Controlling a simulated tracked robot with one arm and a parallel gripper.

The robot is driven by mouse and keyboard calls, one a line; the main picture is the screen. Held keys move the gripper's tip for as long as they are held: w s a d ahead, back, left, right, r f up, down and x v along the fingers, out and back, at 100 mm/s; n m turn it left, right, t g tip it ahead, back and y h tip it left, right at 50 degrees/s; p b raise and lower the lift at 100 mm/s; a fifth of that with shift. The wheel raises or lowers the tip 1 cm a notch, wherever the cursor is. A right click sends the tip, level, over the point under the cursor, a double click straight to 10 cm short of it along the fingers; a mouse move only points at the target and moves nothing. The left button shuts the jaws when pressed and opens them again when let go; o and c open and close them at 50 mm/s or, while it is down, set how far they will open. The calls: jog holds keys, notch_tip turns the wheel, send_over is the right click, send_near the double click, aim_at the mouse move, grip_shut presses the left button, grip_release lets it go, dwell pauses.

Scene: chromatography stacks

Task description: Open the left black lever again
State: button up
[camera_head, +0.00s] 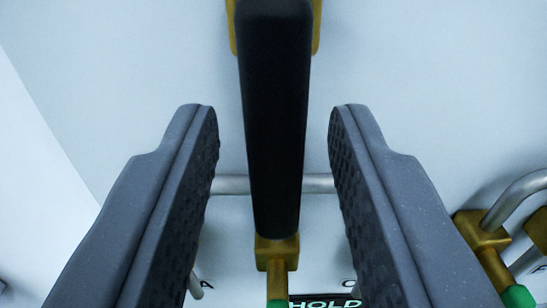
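A black lever (274,120) hangs straight down the picture in the middle of the head camera view, in front of brass fittings. My gripper (265,125) is open, with one grey textured finger on each side of the lever. There is a clear gap between the lever and each finger, so neither appears to touch it. The lever's lower end is at a brass block (277,250). Whether this is the left lever cannot be told from this view, as no other black lever shows.
A light panel lies behind. A grey metal pipe (231,185) crosses behind the lever. A sign reading "HOLD" (325,302) shows at the bottom edge. Another brass fitting (482,232) with a bent metal pipe (518,196) and a green part (518,297) is at the lower right.

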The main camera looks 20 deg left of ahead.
jog(key=b+v, duration=0.8)
jog(key=v, duration=0.5)
jog(key=shift+s, duration=0.35)
jog(key=shift+d, duration=0.1)
dwell(0.4)
